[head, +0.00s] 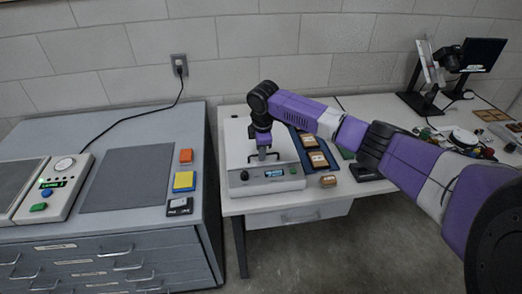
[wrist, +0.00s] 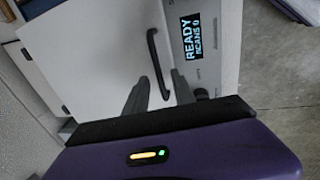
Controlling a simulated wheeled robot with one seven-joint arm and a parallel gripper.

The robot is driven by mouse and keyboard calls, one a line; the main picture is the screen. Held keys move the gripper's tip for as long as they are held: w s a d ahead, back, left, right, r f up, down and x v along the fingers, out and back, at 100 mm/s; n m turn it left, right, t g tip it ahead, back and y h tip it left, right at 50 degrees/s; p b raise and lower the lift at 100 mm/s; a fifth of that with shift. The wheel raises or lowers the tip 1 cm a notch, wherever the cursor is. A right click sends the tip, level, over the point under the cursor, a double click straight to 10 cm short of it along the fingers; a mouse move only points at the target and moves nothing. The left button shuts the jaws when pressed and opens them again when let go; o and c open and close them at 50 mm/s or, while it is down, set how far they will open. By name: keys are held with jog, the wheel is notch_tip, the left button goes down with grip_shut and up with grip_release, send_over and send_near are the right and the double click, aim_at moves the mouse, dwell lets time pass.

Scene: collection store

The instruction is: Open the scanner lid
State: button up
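The scanner (head: 265,177) stands on the white table in the head view, with a grey front panel. Its white lid (head: 238,148) lies flat and shut on top. In the wrist view the lid (wrist: 95,55) bears a dark bar handle (wrist: 152,50) close to the front panel. The scanner's display (wrist: 192,37) reads "READY SCANS 0". My gripper (head: 263,155) points down over the front part of the lid. In the wrist view my gripper (wrist: 159,77) has its fingers apart, with the handle's near end appearing between them. I cannot tell whether they touch it.
A blue tray (head: 332,164) with several brown-labelled items sits right of the scanner, and one small box (head: 328,181) lies before it. A grey drawer cabinet (head: 140,140) stands left across a narrow gap. A monitor (head: 482,54) and small clutter occupy the table's right end.

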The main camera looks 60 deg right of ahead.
grip_shut()
dwell(1.4)
